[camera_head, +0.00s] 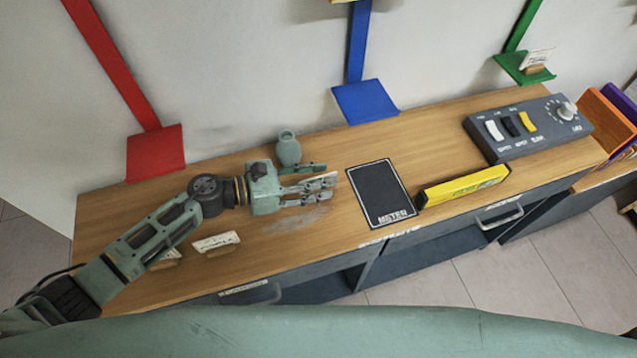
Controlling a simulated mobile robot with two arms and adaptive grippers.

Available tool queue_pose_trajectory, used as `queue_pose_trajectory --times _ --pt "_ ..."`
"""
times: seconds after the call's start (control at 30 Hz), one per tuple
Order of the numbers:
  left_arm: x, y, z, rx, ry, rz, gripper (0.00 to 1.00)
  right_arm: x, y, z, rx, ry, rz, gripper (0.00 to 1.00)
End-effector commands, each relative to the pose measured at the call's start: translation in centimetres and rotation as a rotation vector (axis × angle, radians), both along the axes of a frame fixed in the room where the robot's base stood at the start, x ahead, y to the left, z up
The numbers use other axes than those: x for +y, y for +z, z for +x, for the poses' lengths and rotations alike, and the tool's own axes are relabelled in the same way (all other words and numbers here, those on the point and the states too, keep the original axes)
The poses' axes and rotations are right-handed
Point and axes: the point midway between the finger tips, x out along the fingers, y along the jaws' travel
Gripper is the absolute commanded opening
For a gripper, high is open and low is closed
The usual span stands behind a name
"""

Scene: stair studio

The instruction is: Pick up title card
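My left gripper (322,183) is over the middle of the wooden counter, with its fingers pointing right. The fingers are apart, and a small pale title card (324,181) shows between them. I cannot tell whether they press on it. A second white card (216,242) stands in a small wooden holder near the counter's front left. Another card in a holder (165,260) is partly hidden behind my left arm. A further card (538,57) stands on the green shelf (520,73). My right gripper is not in view.
A green vase (288,148) stands just behind my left gripper. A black METER board (380,195) and a yellow level (464,186) lie to the right. A switch box (527,128) is farther right. Red (154,155) and blue (365,102) shelves hang above the counter's back edge.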

Motion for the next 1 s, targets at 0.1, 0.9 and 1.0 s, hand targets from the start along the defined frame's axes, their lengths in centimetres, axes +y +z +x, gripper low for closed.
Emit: queue_pose_trajectory --times 0.1,0.9,1.0 --pt "0.02 -0.01 0.00 0.000 0.000 0.000 0.36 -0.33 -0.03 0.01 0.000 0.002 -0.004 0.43" --pt "0.06 0.09 -0.01 -0.001 0.000 0.000 0.00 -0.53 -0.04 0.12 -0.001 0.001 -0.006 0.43" --pt "0.03 0.60 0.00 -0.001 -0.001 -0.001 0.00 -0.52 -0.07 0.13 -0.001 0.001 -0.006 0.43"
